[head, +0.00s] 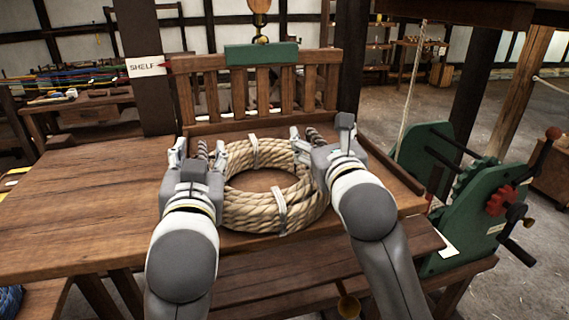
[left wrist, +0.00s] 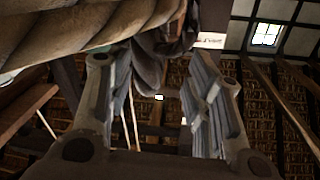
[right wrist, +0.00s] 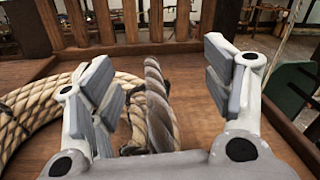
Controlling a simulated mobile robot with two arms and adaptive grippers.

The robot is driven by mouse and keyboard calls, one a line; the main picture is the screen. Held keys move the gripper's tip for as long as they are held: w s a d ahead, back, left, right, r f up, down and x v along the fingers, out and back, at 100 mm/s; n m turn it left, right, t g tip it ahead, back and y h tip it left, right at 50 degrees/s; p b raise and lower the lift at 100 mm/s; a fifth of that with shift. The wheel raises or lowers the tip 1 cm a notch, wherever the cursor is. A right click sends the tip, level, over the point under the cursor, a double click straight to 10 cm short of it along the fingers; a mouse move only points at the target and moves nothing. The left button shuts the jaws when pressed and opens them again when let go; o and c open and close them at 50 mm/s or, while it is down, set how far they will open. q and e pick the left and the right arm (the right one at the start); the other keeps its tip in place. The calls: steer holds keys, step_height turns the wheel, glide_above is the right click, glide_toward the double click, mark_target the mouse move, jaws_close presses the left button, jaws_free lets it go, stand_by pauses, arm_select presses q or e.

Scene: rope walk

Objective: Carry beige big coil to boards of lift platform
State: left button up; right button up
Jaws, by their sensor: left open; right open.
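The beige big coil (head: 250,212) lies flat on wooden boards (head: 130,190) in front of a slatted wooden back, bound with pale ties. It also shows in the left wrist view (left wrist: 60,25) and the right wrist view (right wrist: 25,112). Dark twisted rope handles stand at its left and right sides. My left gripper (head: 197,150) is open at the left side; the left handle (left wrist: 150,70) is near its fingers. My right gripper (head: 310,140) is open at the right side, with the right handle (right wrist: 158,105) between its spread fingers. Whether the fingers touch the handles is unclear.
A green winch (head: 475,200) with cranks stands at the right. A post with a SHELF sign (head: 147,67) is behind at the left. The boards left of the coil are bare.

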steer(key=s+d, duration=0.2)
steer(key=s, duration=1)
steer(key=shift+a, duration=0.1)
steer(key=shift+r, duration=0.1)
